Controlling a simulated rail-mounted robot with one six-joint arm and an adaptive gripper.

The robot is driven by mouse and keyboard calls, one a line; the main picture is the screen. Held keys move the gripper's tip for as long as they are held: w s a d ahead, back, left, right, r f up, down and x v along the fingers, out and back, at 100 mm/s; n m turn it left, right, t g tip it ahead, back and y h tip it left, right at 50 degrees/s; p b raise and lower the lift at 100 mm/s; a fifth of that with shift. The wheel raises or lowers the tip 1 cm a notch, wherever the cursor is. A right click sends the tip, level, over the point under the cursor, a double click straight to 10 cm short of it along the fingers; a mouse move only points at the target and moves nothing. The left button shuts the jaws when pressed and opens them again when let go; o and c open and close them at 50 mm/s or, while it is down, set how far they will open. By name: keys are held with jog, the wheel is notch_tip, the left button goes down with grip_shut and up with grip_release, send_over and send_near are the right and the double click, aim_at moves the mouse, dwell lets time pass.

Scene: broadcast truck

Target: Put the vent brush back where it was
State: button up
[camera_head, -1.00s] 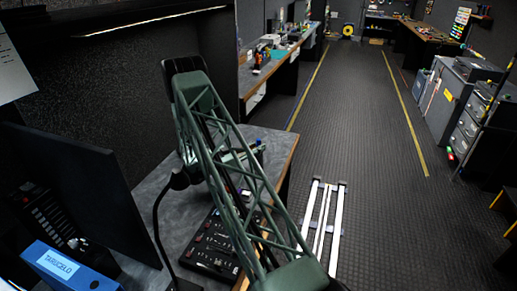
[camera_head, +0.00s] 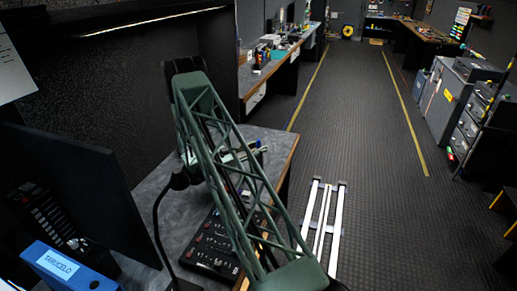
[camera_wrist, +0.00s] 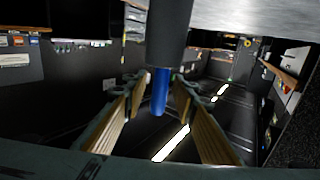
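In the wrist view, which looks upside down, my gripper (camera_wrist: 162,80) has its two wood-coloured finger pads apart. A blue rod-like end (camera_wrist: 160,92) sits in the gap between them, with space visible on both sides. It projects from a thick dark cylinder (camera_wrist: 168,38) near the grey surface at the picture's top. The blue part may be the vent brush's handle; I cannot tell for sure. I cannot tell its exact depth relative to the fingertips. In the head view, my green lattice arm hides most of my gripper above the grey desk (camera_head: 180,205).
A black panel of small controls (camera_head: 212,245) lies on the desk. A dark monitor (camera_head: 85,190) and a blue labelled binder (camera_head: 65,268) stand at left. A thin black gooseneck stem (camera_head: 158,225) rises beside my arm. The floor aisle (camera_head: 365,130) is clear.

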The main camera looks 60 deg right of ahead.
jog(key=p+v, duration=0.1)
jog(key=v, duration=1.1)
jog(key=shift+w, duration=0.1)
dwell(0.6)
